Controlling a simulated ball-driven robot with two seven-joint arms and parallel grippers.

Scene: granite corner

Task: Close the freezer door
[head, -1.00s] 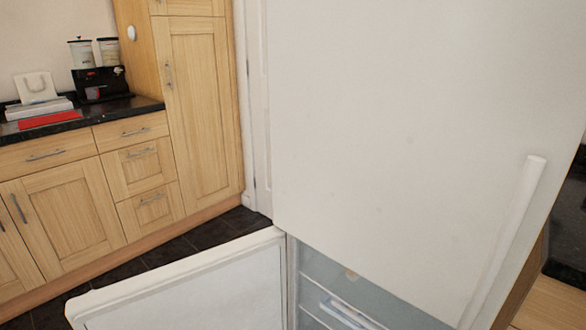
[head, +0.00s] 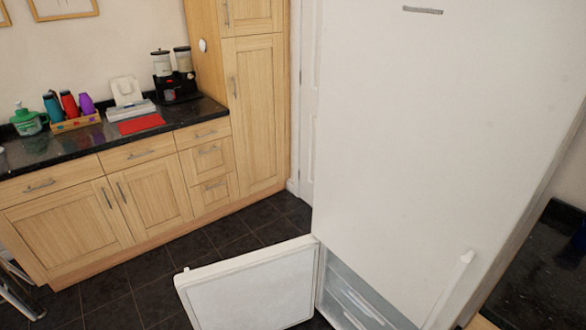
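The freezer door (head: 255,288) is the lower white door of a tall white fridge-freezer. It stands wide open, swung out to the left, with its pale inner face showing. The open freezer compartment (head: 352,300) shows drawers or shelves inside, cut off by the bottom edge of the view. The upper fridge door (head: 420,130) is shut, with a white vertical handle (head: 450,290) at its lower right. Neither of my grippers is in the head view.
Wooden cabinets (head: 150,205) with a dark granite worktop (head: 60,148) line the left wall. Dark floor tiles (head: 215,240) lie clear between the cabinets and the open door. Another dark worktop (head: 540,265) is at the right. Metal legs (head: 18,295) show at the lower left.

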